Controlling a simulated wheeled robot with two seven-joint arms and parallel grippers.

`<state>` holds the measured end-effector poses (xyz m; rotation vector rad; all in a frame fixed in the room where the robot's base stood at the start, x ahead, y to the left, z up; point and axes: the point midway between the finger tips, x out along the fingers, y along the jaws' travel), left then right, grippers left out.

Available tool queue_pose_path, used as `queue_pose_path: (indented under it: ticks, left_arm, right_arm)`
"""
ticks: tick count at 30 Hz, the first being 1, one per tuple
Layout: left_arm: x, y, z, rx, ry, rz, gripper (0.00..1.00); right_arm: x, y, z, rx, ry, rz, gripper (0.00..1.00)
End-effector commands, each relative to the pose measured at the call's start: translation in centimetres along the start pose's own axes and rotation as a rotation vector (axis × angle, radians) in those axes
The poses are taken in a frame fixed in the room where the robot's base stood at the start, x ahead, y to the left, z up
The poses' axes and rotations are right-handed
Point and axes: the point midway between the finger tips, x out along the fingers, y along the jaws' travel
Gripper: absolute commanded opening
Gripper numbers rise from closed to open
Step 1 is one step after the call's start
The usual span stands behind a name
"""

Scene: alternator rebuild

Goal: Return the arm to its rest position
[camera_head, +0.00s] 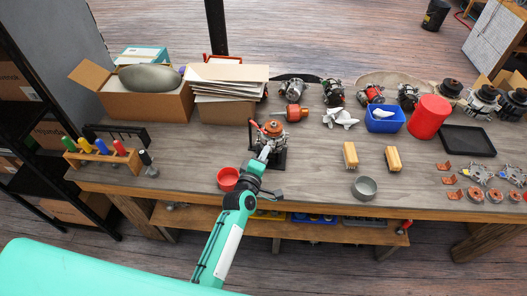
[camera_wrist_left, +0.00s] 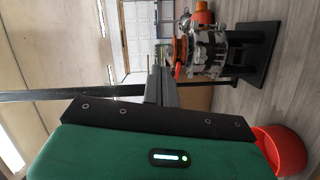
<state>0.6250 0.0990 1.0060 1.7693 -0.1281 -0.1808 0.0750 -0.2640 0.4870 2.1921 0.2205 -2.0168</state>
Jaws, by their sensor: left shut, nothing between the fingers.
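My left arm (camera_head: 222,243) reaches from the bottom of the head view over the front edge of the workbench. My left gripper (camera_head: 263,155) is at its end, in front of the alternator on its black stand (camera_head: 272,132). In the left wrist view the gripper's grey fingers (camera_wrist_left: 161,86) are together with nothing between them. The alternator (camera_wrist_left: 205,50) with its copper-coloured part shows beyond and to the right of them. I cannot tell from the head view whether the fingertips touch the stand. My right gripper is not in view.
A red bowl (camera_head: 228,179) stands close left of my gripper; a grey bowl (camera_head: 364,188) is to the right. Two yellow-tan blocks (camera_head: 393,158), a blue bin (camera_head: 384,121), a red cylinder (camera_head: 429,117) and a screwdriver rack (camera_head: 100,152) are on the bench. Bare bench lies around the blocks.

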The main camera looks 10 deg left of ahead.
Motion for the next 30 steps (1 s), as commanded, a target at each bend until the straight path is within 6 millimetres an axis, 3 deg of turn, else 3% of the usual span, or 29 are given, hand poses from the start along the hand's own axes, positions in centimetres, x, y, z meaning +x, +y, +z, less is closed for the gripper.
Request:
queue_pose_path:
  ticks: [9,14,20,30]
  left_arm:
    - [-0.1,-0.1,0.0,0.007,-0.004,-0.005,0.0]
    - [-2.2,-0.9,0.1,0.119,-0.072,-0.067,0.0]
    - [-8.9,-3.3,0.2,0.433,-0.272,-0.251,0.0]
    - [-23.2,-5.6,-2.1,0.923,-0.649,-0.584,0.0]
  right_arm:
    - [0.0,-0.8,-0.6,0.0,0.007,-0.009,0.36]
    - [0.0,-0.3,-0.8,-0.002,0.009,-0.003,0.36]
    - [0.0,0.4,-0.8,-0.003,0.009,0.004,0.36]
    - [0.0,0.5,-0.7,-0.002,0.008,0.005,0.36]
